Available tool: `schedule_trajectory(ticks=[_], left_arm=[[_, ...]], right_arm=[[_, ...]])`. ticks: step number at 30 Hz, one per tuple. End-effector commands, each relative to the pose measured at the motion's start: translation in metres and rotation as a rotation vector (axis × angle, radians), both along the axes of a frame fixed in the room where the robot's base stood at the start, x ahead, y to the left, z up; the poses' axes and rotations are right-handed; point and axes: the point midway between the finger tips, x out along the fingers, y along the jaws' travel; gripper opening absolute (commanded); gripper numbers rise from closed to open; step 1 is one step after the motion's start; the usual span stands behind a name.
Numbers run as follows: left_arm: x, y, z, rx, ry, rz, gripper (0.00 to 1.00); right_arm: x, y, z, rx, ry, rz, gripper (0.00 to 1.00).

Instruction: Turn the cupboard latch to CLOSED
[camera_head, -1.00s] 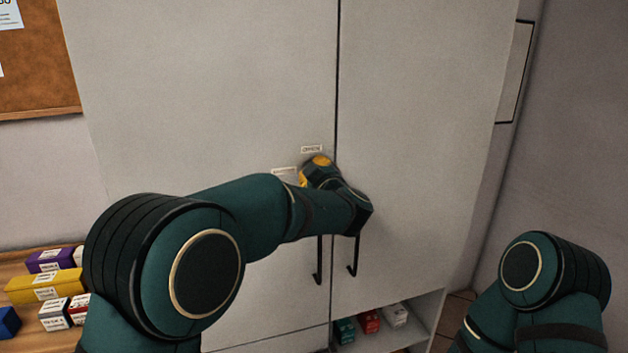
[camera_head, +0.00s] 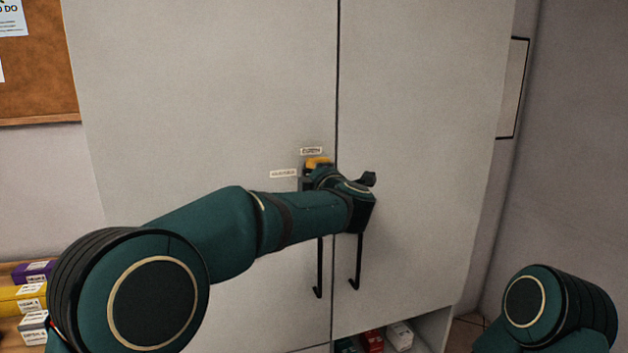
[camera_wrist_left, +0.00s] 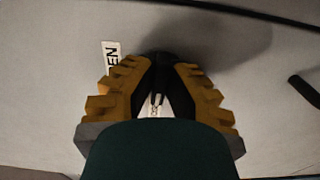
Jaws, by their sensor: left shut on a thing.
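The cupboard latch (camera_wrist_left: 160,65) is a dark piece between my fingertips in the left wrist view; my fingers hide most of it, so its exact angle cannot be told. My left gripper (camera_head: 316,168) is at the left door of the pale cupboard (camera_head: 220,90), beside the door seam. In the left wrist view the yellow-padded fingers of my left gripper (camera_wrist_left: 158,72) are shut on the latch. A small label (camera_head: 311,151) sits just above the gripper and another label (camera_head: 283,173) to its left. A label ending in "EN" (camera_wrist_left: 111,58) shows beside the fingers. My right gripper is out of view.
Two black door handles (camera_head: 319,270) and (camera_head: 356,265) hang below my left wrist. Small boxes (camera_head: 372,341) lie in the open lower shelf. More boxes (camera_head: 30,300) stand on a surface at the left. A wall meets the cupboard's right side.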

Motion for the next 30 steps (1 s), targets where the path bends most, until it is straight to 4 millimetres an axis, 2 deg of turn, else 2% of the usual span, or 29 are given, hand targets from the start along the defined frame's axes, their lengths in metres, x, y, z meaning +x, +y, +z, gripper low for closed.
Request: schedule_trajectory(ticks=[20,21,22,30], left_arm=[[0.0001,0.0009,0.0025,-0.060,-0.024,0.001,0.00],[0.0001,0.0009,0.0025,-0.060,-0.024,0.001,0.19],[0.0001,0.0009,0.0024,-0.060,-0.024,0.001,0.25],[-0.0002,0.0002,0.0011,-0.058,-0.021,0.000,0.25]], right_arm=[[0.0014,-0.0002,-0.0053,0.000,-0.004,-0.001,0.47],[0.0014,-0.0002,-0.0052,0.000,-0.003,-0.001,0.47],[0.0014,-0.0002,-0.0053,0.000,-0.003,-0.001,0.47],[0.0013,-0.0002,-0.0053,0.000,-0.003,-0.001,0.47]])
